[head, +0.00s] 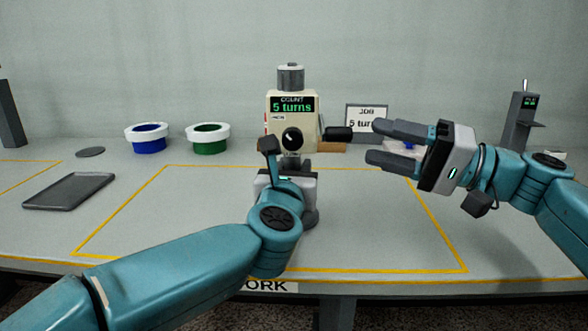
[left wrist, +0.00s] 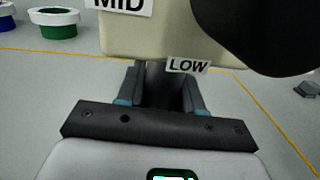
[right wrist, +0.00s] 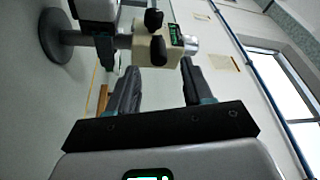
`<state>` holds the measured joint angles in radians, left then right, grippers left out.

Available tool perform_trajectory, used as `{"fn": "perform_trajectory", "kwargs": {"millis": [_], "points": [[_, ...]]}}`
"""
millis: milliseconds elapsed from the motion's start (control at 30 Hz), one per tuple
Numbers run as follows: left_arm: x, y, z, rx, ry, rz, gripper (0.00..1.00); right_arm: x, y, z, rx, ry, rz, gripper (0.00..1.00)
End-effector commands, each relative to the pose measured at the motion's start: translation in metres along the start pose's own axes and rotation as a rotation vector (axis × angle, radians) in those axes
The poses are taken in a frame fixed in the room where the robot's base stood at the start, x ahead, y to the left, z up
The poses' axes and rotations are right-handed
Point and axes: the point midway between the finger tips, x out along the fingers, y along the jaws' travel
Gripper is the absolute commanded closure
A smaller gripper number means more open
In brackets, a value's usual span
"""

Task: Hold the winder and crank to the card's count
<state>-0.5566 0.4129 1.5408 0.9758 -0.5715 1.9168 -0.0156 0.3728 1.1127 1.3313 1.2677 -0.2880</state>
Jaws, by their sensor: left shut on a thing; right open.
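The cream winder (head: 280,130) stands upright on a grey post and round base. Its display reads "COUNT 5 turns". Its dark crank grip (head: 338,133) points to the right. The white card (head: 366,112) behind reads "JOB 5 turn", its lower right part covered by my right gripper. My left gripper (head: 289,170) is shut on the winder's post (left wrist: 158,84), below the "LOW" label. My right gripper (head: 376,142) is open and empty, just right of the crank grip and apart from it. The winder also shows between its fingers in the right wrist view (right wrist: 143,42).
A blue spool (head: 148,144) and a green spool (head: 208,146) with white rims stand at the back left. A dark tray (head: 68,191) lies at the left. A grey post device (head: 523,115) stands at the right. The yellow-outlined area (head: 375,220) is mostly clear.

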Motion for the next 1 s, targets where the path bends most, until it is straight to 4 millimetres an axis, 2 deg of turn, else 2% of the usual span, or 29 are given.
{"fn": "perform_trajectory", "kwargs": {"millis": [33, 100, 233, 367, 600, 633, 700, 733, 1000], "points": [[0.001, -0.001, -0.006, 0.002, 0.011, -0.002, 1.0, -0.013, 0.001, 0.0, 0.0, 0.004, 0.002, 0.5], [0.001, -0.001, -0.006, 0.002, 0.011, -0.002, 1.0, -0.027, 0.001, 0.0, 0.0, 0.004, 0.001, 0.5], [0.001, -0.001, -0.006, 0.002, 0.011, -0.002, 1.0, -0.045, 0.0, 0.0, 0.0, 0.0, 0.0, 0.5], [0.001, -0.001, -0.006, 0.002, 0.011, -0.002, 1.0, -0.053, 0.0, 0.001, 0.0, -0.001, 0.0, 0.5], [0.001, -0.001, -0.006, 0.002, 0.01, -0.002, 1.0, -0.054, 0.0, 0.001, 0.0, -0.002, 0.0, 0.5], [0.001, -0.001, -0.006, 0.002, 0.01, -0.002, 0.61, -0.054, 0.0, 0.001, 0.0, -0.002, 0.0, 0.5], [0.001, -0.001, -0.005, 0.002, 0.009, -0.002, 0.38, -0.054, 0.0, 0.001, 0.0, -0.002, 0.0, 0.5], [0.001, -0.001, -0.005, 0.002, 0.008, -0.001, 0.34, -0.054, 0.0, 0.001, 0.0, -0.002, 0.0, 0.5], [-0.001, -0.001, -0.002, 0.001, 0.003, -0.001, 0.34, -0.053, 0.0, 0.001, 0.0, -0.002, 0.0, 0.5]]}}
